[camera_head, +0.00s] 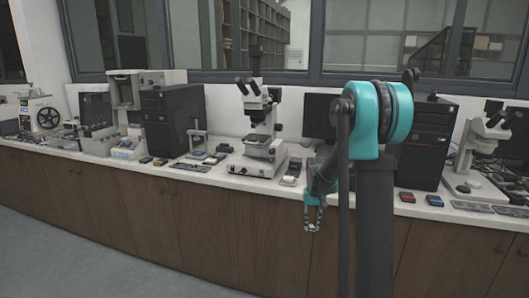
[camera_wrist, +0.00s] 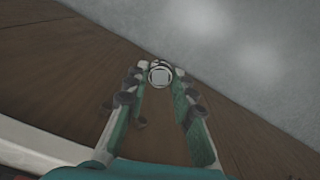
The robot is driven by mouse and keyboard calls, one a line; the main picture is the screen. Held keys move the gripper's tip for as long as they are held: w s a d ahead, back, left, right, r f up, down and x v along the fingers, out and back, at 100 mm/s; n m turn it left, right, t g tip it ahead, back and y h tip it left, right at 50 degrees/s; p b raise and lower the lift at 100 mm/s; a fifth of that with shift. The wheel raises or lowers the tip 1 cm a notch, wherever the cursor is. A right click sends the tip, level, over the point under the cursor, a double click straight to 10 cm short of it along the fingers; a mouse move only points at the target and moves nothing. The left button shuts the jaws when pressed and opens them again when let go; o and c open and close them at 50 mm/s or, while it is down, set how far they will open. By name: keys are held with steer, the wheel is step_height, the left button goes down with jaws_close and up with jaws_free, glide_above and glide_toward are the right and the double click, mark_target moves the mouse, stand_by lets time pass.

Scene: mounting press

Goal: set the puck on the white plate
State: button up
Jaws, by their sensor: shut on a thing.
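My gripper (camera_head: 312,226) hangs fingers-down in front of the counter's wooden front, below the level of the top. I cannot pick out the white plate for certain in either view.
The white counter (camera_head: 225,178) carries a microscope (camera_head: 262,120), a black computer tower (camera_head: 172,120), a second tower (camera_head: 424,145) and another microscope (camera_head: 478,150). Small boxes and flat items lie along its front edge. The grey floor (camera_head: 70,245) in front is clear.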

step_height(320, 180, down, 10)
steer(key=s, duration=0.2)
steer(key=shift+s, duration=0.2)
stand_by(0.3)
